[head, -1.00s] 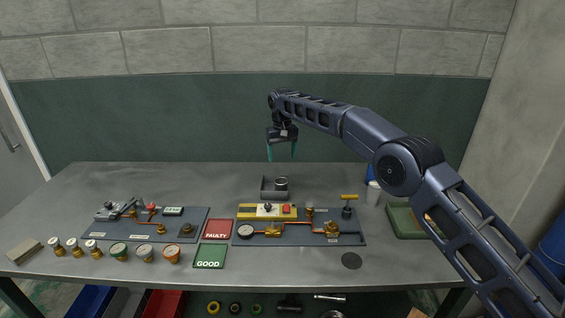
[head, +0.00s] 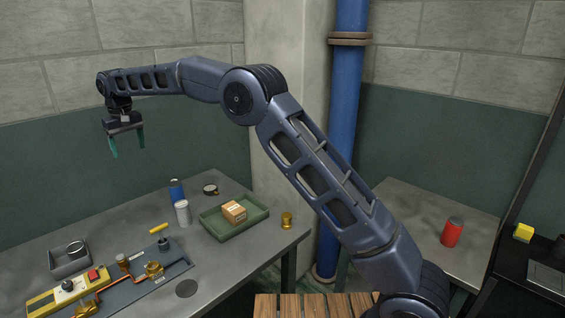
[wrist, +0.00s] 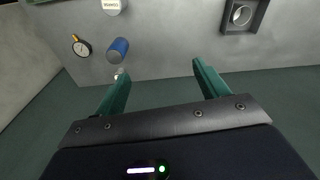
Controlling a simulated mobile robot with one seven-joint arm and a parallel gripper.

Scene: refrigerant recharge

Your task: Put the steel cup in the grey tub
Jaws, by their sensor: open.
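The steel cup (head: 75,248) is inside the small square grey tub (head: 70,266), at the lower left of the head view. In the wrist view the cup (wrist: 241,15) shows as a round opening within the walls of the tub (wrist: 261,15), at the top right. My gripper (head: 128,153) is high above the bench, apart from both. Its two green fingers are spread with nothing between them, as the wrist view also shows (wrist: 162,75).
A copper-pipe board (head: 150,270) lies in front. A red can (head: 452,232) stands on another bench.

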